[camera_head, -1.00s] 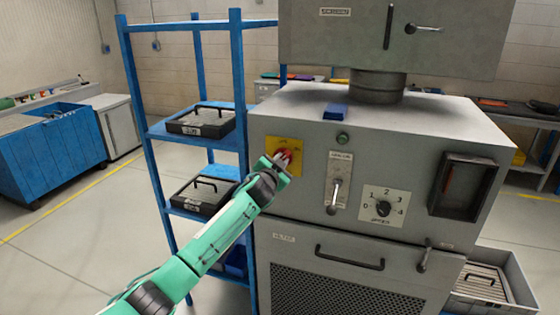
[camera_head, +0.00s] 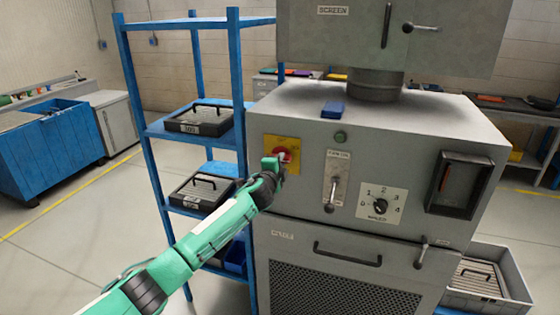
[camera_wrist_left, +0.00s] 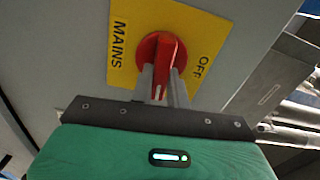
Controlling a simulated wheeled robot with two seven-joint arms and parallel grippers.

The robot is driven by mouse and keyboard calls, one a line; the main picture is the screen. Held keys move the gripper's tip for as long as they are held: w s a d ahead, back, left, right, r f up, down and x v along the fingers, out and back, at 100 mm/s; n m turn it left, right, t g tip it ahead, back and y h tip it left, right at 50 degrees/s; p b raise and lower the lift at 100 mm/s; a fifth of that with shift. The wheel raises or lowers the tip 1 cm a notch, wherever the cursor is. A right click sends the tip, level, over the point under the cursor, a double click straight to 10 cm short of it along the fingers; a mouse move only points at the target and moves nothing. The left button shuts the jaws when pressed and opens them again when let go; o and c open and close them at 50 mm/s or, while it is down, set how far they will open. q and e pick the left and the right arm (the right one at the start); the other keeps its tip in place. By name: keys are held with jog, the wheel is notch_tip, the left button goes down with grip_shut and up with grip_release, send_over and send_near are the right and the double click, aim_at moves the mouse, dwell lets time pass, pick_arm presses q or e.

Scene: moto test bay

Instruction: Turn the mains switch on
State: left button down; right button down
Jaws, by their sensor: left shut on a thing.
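The mains switch is a red rotary knob (camera_head: 284,155) on a yellow plate (camera_head: 270,144) at the upper left of the grey machine's front. In the left wrist view the red knob (camera_wrist_left: 165,50) sits on the yellow plate (camera_wrist_left: 205,32), which reads MAINS on the left and OFF on the right. My left gripper (camera_head: 280,160) is at the knob; in the left wrist view its fingers (camera_wrist_left: 163,82) are shut on the knob's raised handle. My right gripper is not in view.
The grey machine (camera_head: 300,190) also carries a lever (camera_head: 331,195), a numbered dial (camera_head: 381,205), a green button (camera_head: 340,136) and a front handle (camera_head: 347,254). A blue shelf rack (camera_head: 150,130) with black trays stands close to its left. Open floor lies at left.

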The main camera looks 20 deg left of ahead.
pick_arm(q)
jog(key=shift+f+m, duration=0.1)
jog(key=shift+m, duration=0.4)
jog(key=c, duration=1.4)
grip_release()
jog(key=shift+d, duration=0.1)
jog(key=shift+o, duration=0.2)
jog(key=shift+s, duration=0.1)
jog(key=s+b, duration=0.3)
jog(key=s, duration=1)
jog(key=shift+s+a, duration=0.25)
jog(key=shift+s, duration=0.05)
